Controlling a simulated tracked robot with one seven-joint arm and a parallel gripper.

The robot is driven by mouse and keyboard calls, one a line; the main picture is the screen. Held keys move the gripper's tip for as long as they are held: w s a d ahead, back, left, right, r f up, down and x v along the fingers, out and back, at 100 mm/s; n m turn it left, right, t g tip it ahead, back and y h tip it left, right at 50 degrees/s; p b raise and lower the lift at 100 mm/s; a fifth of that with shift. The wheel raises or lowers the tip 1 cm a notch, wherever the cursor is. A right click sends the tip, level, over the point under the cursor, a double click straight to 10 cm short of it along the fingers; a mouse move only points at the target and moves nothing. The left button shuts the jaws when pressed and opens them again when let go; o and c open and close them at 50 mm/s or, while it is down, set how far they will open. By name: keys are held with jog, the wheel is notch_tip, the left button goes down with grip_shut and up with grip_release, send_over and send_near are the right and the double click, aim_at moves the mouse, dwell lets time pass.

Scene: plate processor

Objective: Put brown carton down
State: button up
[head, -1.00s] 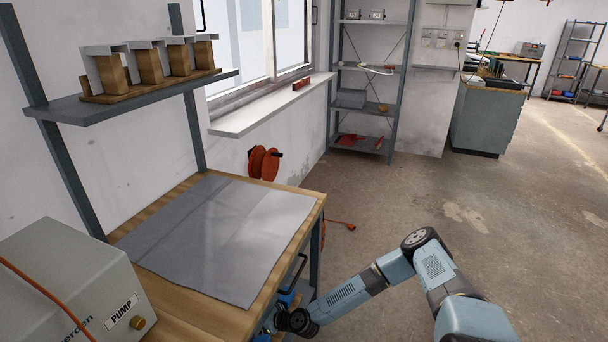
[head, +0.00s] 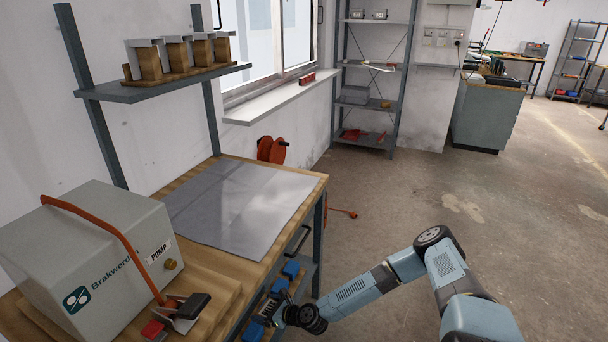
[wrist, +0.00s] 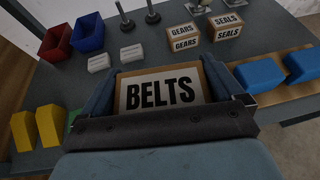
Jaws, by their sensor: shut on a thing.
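The brown carton (wrist: 160,91), with a white label reading BELTS, is between the fingers of my gripper (wrist: 163,78) in the wrist view. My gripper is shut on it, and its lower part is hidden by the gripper. Below and around it is a grey shelf (wrist: 135,60); whether the carton touches the shelf I cannot tell. In the head view my gripper end reaches in at the lower shelf of the workbench (head: 318,185), and the carton cannot be made out there.
Beside the carton are small GEARS and SEALS boxes (wrist: 184,38), a red bin (wrist: 55,42), a blue bin (wrist: 88,31), yellow blocks (wrist: 36,127) and blue blocks (wrist: 260,75). The grey pump box (head: 100,240) stands on the bench top. Open floor (head: 400,190) lies to the right.

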jog(key=w+d+r+m+t+h, duration=0.2)
jog(key=w+d+r+m+h, duration=0.2)
jog(key=d+r, duration=0.7)
jog(key=w+d+r+m+t+h, duration=0.2)
jog(key=w+d+r+m+h, duration=0.1)
jog(key=d+r, duration=0.8)
jog(key=w+d+r+m+t+h, duration=0.3)
jog(key=w+d+r+m+h, duration=0.1)
jog(key=d+r, duration=0.7)
jog(key=w+d+m, duration=0.1)
jog(key=w+d, duration=0.1)
jog(key=d, duration=0.1)
jog(key=shift+d+h, duration=0.3)
jog(key=shift+w+d, duration=0.1)
jog(key=shift+w+d+r, duration=0.1)
jog(key=shift+d+r, duration=0.25)
